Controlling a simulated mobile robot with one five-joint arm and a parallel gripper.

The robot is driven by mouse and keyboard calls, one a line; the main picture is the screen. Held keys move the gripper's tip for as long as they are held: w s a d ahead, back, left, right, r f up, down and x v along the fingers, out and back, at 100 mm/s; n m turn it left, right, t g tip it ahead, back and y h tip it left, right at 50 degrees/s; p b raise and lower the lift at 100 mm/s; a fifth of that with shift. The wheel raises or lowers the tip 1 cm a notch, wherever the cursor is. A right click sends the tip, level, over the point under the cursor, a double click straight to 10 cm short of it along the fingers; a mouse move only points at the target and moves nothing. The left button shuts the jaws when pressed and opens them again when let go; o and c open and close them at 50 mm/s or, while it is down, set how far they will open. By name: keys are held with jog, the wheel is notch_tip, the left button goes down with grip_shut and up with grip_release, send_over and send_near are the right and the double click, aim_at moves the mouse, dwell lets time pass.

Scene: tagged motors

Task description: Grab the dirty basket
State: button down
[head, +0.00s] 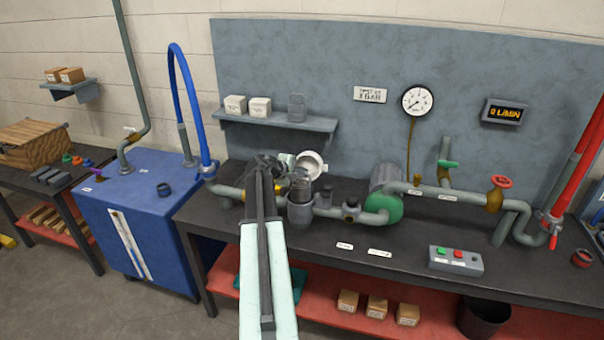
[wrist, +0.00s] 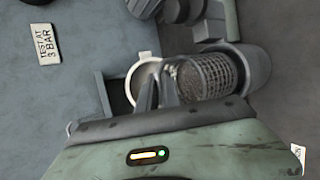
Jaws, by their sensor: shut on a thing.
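The dirty basket (wrist: 208,76) is a dark mesh cylinder. In the wrist view its near end is at my gripper's fingers (wrist: 158,86), and its far end is at the mouth of the grey strainer housing (wrist: 252,66). In the head view the basket (head: 300,187) stands upright at the top of the housing (head: 300,212). My gripper (head: 276,163) is at the basket's upper end, shut on it; the exact grip point is hard to see. The round pale lid (head: 311,166) is open behind the basket.
Another mesh basket (head: 297,106) stands on the wall shelf (head: 275,122) beside two small boxes. Pipes, a green-ended motor (head: 386,200) and a button box (head: 455,260) occupy the bench to the right. The blue cabinet (head: 130,220) is at left.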

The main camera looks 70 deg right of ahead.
notch_tip(320, 180, up, 10)
jog(key=p, duration=0.8)
jog(key=shift+f, duration=0.2)
